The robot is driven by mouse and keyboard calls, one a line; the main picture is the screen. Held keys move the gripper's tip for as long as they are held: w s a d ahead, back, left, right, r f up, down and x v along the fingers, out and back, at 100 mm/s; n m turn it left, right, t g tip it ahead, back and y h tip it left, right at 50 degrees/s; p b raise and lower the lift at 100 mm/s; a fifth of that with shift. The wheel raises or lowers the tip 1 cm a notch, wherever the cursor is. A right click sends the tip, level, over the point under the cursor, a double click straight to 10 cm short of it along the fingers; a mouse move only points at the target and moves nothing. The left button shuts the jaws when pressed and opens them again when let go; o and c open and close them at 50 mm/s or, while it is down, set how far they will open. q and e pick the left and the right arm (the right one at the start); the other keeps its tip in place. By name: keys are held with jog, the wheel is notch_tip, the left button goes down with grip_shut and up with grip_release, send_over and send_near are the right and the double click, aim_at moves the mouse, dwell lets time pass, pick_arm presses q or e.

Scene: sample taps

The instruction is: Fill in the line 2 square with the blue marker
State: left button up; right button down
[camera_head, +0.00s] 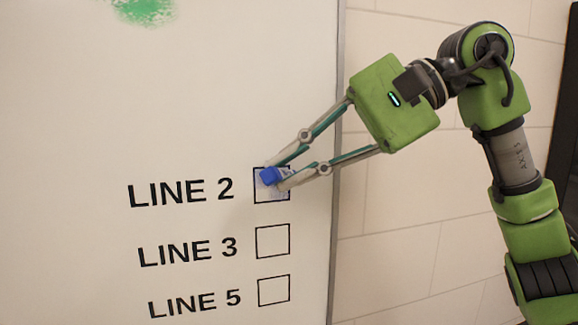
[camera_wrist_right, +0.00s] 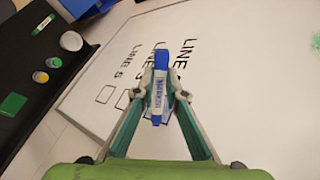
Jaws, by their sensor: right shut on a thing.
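The line 2 square (camera_head: 272,197) is a black outline beside the words LINE 2 (camera_head: 181,191) on the whiteboard. Its inside looks pale bluish where it shows; how much is coloured I cannot tell. My right gripper (camera_head: 277,176) is shut on the blue marker (camera_head: 269,176) in front of this square and hides part of it. In the right wrist view the marker (camera_wrist_right: 160,90) has a white labelled body and blue ends, held between the fingertips of my right gripper (camera_wrist_right: 160,95). Whether its tip touches the board is hidden. My left gripper is not in view.
Below are empty squares for LINE 3 (camera_head: 272,241) and LINE 5 (camera_head: 273,290). A green smudge (camera_head: 146,10) is higher on the whiteboard (camera_head: 60,110). The right wrist view shows a dark surface (camera_wrist_right: 20,75) with small jars (camera_wrist_right: 54,62) and a green block (camera_wrist_right: 13,104).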

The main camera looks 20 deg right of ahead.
jog(key=shift+s+a+f+b, duration=0.1)
jog(key=shift+s+b, duration=0.2)
jog(key=shift+s, duration=0.2)
jog(key=shift+s+b, duration=0.6)
jog(key=shift+s, duration=1.9)
jog(key=s, duration=0.3)
jog(key=shift+b, duration=0.3)
